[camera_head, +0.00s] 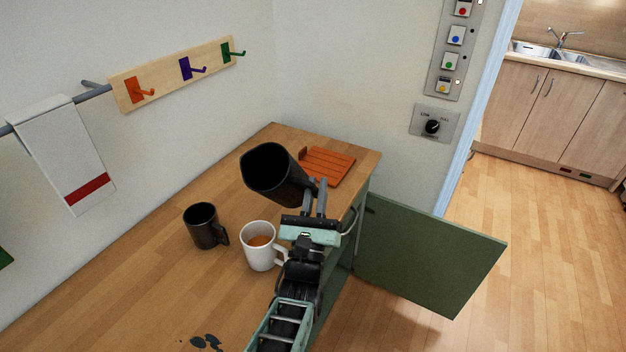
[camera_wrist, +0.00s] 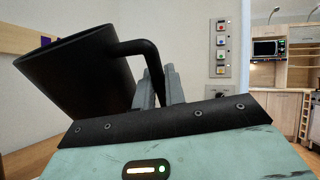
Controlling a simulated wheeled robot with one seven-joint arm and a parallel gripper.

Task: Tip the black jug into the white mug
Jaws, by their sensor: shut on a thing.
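The black jug (camera_head: 272,172) is tilted to the left and held in the air above the worktop; it also shows in the wrist view (camera_wrist: 82,78). My gripper (camera_head: 315,199) is shut on the jug's handle, which the wrist view shows between the fingers (camera_wrist: 159,88). The white mug (camera_head: 257,252) stands upright on the worktop, below the jug and a little towards the front. Brown liquid shows inside the mug. Part of the mug is close to my arm in the picture. The inside of the jug is dark, so its contents cannot be told.
A black mug (camera_head: 204,228) stands left of the white mug. An orange slatted board (camera_head: 328,164) lies at the worktop's back right. A green cabinet door (camera_head: 428,254) hangs open at the right.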

